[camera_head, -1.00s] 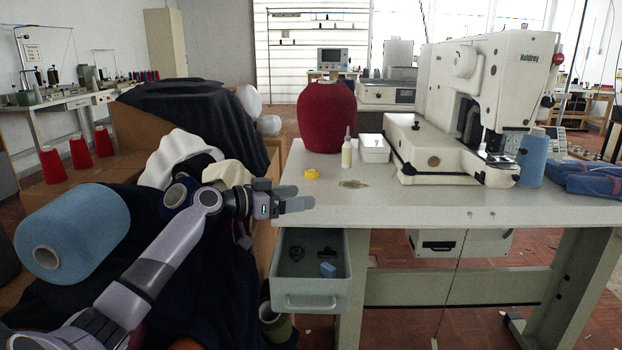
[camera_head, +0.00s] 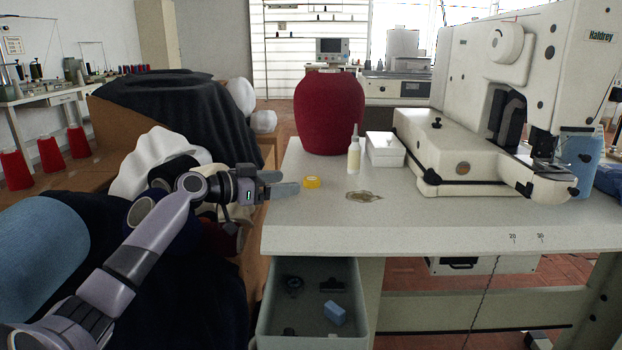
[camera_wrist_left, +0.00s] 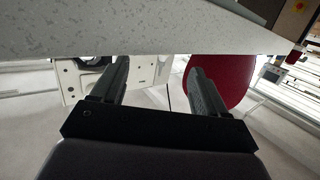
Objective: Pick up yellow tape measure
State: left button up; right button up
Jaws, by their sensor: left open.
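The yellow tape measure (camera_head: 312,182) is a small round yellow piece lying on the pale table top (camera_head: 420,215), near its left edge. The tape measure cannot be made out in that view. My right gripper is not in view.
Behind the tape measure stand a large dark red cone (camera_head: 329,112), a small bottle (camera_head: 354,152) and a white box (camera_head: 385,149). A beige patch (camera_head: 364,197) lies to its right. The sewing machine (camera_head: 470,150) fills the right.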

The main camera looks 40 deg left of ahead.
aim_at(306, 180)
pick_arm(q)
jog(key=shift+w+a, duration=0.25)
jog(key=shift+w, duration=0.2)
jog(key=shift+x, duration=0.8)
jog(key=shift+a+f+b+x, duration=0.1)
jog(key=shift+a+b+x, duration=0.1)
jog(key=shift+x, duration=0.75)
jog(key=shift+a+f+b+x, duration=0.15)
jog(key=shift+b+x, duration=0.05)
jog(key=shift+x, duration=1.45)
jog(key=c, duration=1.1)
